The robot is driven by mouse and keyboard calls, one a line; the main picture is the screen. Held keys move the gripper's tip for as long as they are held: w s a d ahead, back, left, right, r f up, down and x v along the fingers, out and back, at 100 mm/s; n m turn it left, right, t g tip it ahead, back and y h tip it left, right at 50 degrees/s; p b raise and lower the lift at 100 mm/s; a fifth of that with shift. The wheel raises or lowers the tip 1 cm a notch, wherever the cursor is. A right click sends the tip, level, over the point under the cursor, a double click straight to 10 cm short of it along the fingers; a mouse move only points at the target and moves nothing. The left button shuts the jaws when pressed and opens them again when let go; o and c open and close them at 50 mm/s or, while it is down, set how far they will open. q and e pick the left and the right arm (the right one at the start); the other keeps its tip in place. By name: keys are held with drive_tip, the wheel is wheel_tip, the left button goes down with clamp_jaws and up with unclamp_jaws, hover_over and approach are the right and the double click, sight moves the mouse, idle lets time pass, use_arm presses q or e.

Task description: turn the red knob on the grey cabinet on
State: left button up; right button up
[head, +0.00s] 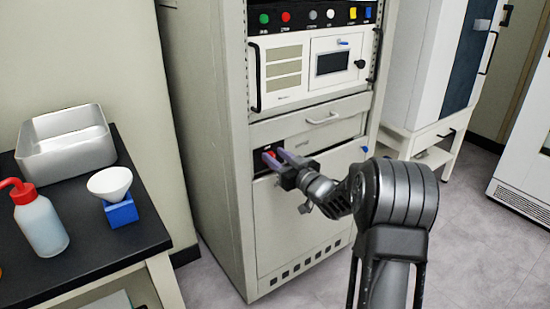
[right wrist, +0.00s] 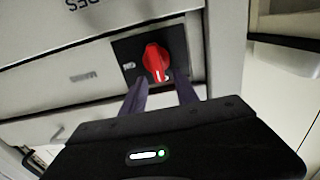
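The grey cabinet (head: 200,130) stands in the middle of the head view. Its red knob (right wrist: 155,62) sits on a black square plate (right wrist: 125,48) in the right wrist view, its white pointer line at the lower end of the grip. In the head view the knob is mostly hidden behind my right gripper (head: 273,162). The right gripper's two fingers (right wrist: 162,90) are apart, reaching to the plate, one on each side of the knob's lower part. I cannot tell whether they touch it. My left gripper is not in view.
A black-topped table (head: 100,255) at the left holds a metal tray (head: 65,160), a wash bottle (head: 40,222) and a white funnel on a blue block (head: 121,213). A drawer handle (head: 322,118) is above the knob. A white unit (head: 425,75) stands right of the cabinet.

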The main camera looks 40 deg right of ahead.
drive_tip(key=shift+w, duration=0.4)
drive_tip(key=shift+c, duration=0.5)
clamp_jaws()
